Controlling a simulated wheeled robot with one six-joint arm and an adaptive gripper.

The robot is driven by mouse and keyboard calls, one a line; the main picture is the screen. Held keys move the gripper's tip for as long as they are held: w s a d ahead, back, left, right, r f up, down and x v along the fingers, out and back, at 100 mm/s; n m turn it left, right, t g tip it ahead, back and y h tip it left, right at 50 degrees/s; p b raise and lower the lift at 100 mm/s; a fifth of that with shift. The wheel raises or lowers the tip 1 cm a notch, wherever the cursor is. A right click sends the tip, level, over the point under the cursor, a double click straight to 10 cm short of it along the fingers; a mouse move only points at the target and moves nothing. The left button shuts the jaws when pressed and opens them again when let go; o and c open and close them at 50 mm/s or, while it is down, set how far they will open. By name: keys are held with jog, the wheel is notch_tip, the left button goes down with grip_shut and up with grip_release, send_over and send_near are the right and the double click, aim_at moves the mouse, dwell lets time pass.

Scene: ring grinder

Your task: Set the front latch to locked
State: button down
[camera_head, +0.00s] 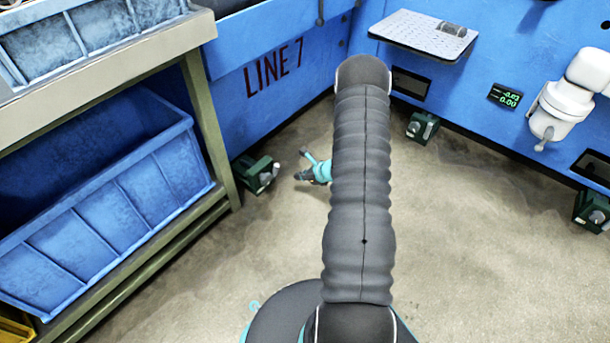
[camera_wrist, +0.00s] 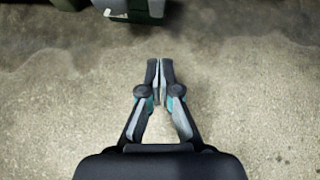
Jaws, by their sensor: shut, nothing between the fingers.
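Several green fittings with grey levers or blocks sit low along the blue machine's base. I cannot tell which one, if any, is the front latch. The nearest is the left green fitting (camera_head: 257,173), by the bench leg. My gripper (camera_wrist: 160,63) is shut and empty over bare floor in the wrist view. In the head view my gripper (camera_head: 303,175) is partly hidden behind my arm, low and just right of the left green fitting, apart from it. In the wrist view a green fitting with a grey block (camera_wrist: 132,10) is cut off by the top edge, beyond the fingertips.
A metal bench (camera_head: 212,120) with blue bins (camera_head: 100,200) stands at left. The blue machine (camera_head: 262,75), marked LINE 7, runs behind. A grey perforated shelf (camera_head: 400,30) and a white device (camera_head: 560,105) stick out at right. The concrete floor (camera_head: 470,240) is clear.

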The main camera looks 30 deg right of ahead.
aim_at(277, 171)
jog(key=shift+w+a+f, duration=0.1)
jog(key=shift+w+a, duration=0.4)
jog(key=shift+w, duration=0.5)
jog(key=shift+w+a+f, duration=0.15)
jog(key=shift+w+a, duration=0.35)
jog(key=shift+w, duration=0.45)
jog(key=shift+w+a+f, duration=0.1)
jog(key=shift+w+a, duration=0.4)
jog(key=shift+w, duration=0.5)
